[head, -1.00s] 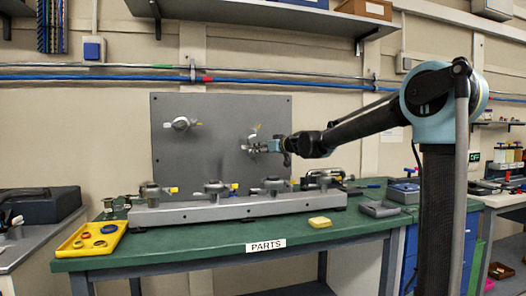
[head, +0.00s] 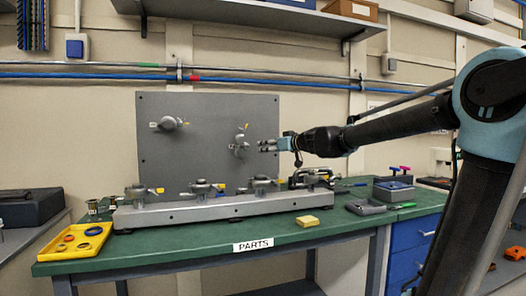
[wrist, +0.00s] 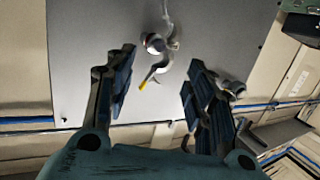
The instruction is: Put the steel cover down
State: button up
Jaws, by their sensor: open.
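My gripper (head: 264,145) is open and empty in front of the grey upright panel (head: 205,110), just right of its right-hand fitting. That right fitting (head: 240,146) has a silver round part and a yellow-tipped lever. It shows between and beyond my open fingers in the wrist view (wrist: 153,43), with a gap to the fingertips. I cannot tell which silver part is the steel cover; none is between my fingers.
A grey rail (head: 225,208) with several clamped fittings runs along the green bench (head: 200,243). A yellow tray (head: 50,250) with coloured rings lies at the left. A yellow block (head: 307,221), a grey open tray (head: 365,207) and a grey box (head: 393,190) are at the right.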

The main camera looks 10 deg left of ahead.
jog(key=shift+v, duration=1.85)
